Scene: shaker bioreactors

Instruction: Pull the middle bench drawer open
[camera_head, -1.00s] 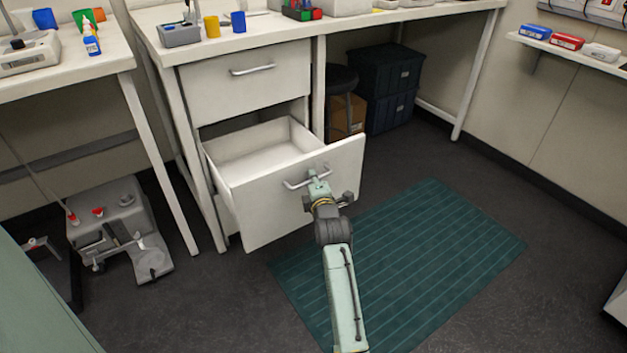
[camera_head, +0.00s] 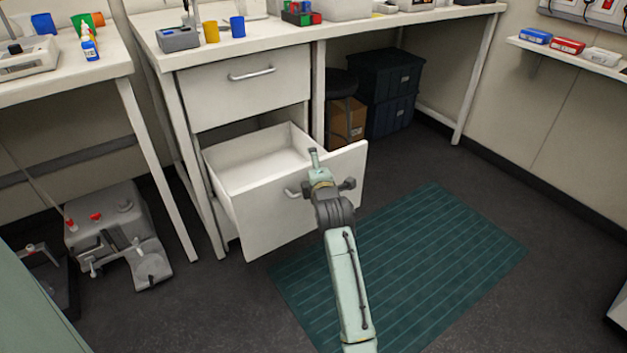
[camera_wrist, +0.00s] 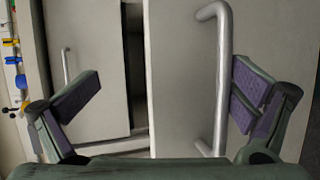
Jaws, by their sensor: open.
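The bench drawer (camera_head: 262,170) below the closed upper drawer stands pulled well out, and its empty inside shows. Its front carries a metal bar handle (camera_head: 292,193), partly hidden behind my gripper (camera_head: 316,165) in the head view. In the wrist view, the handle (camera_wrist: 219,80) runs upright between the fingers of my gripper (camera_wrist: 165,85), nearer the right finger. The fingers are spread wide and do not close on it. The closed upper drawer (camera_head: 245,85) has a similar handle (camera_head: 251,74).
A green striped mat (camera_head: 440,250) lies on the floor at right. A grey device (camera_head: 115,230) stands on the floor at left. A stool (camera_head: 341,85) and dark crates (camera_head: 385,85) are under the bench. Cups and small items stand on the bench top (camera_head: 275,30).

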